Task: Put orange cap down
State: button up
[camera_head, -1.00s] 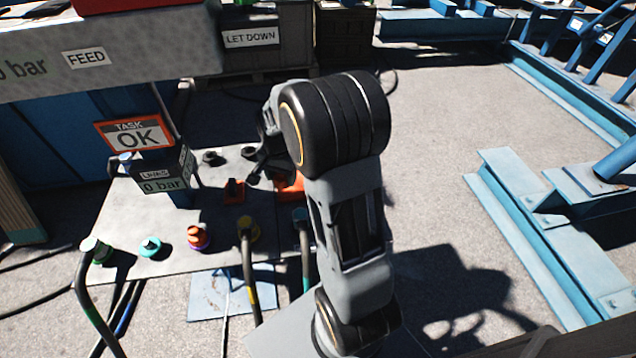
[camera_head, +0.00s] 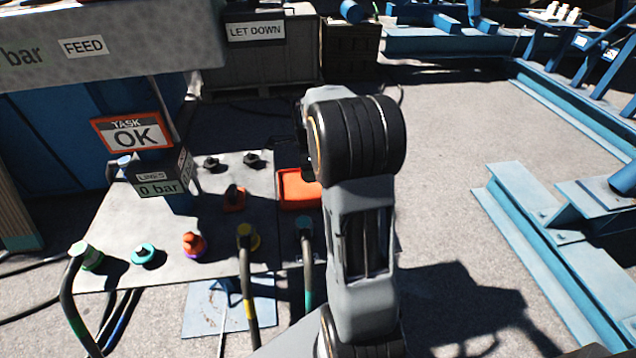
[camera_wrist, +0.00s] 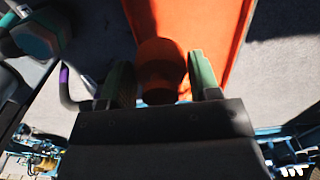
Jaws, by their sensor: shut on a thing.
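In the wrist view, my gripper (camera_wrist: 161,82) has its two green-padded fingers on either side of a rounded orange cap (camera_wrist: 160,62) and is shut on it. The cap is in shadow, and its lower part is hidden by the gripper body. An orange tray (camera_wrist: 205,18) lies beyond the cap in that view; I cannot tell whether the cap touches it. In the head view, the orange tray (camera_head: 301,205) sits at the panel's right edge, partly behind my arm. The cap in my gripper and the fingertips are hidden there by my wrist.
The grey panel carries a green connector (camera_head: 86,256), a teal cap (camera_head: 144,255), an orange-and-purple fitting (camera_head: 194,244), a yellow connector (camera_head: 248,237) and a small orange fitting (camera_head: 234,198). Hoses run toward the front. Blue steel beams (camera_head: 545,245) lie right, with open floor between.

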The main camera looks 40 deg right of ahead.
jog(key=d+f, duration=0.1)
jog(key=f, duration=0.1)
jog(key=w+d+f+b, duration=0.1)
jog(key=d+f, duration=0.1)
jog(key=w+d+f, duration=0.1)
jog(key=f, duration=0.1)
jog(key=shift+w+d, duration=0.15)
jog(key=shift+d, duration=0.1)
jog(key=shift+f+b, duration=0.55)
jog(key=shift+f, duration=1)
jog(key=shift+f, duration=0.1)
jog(key=o, duration=1)
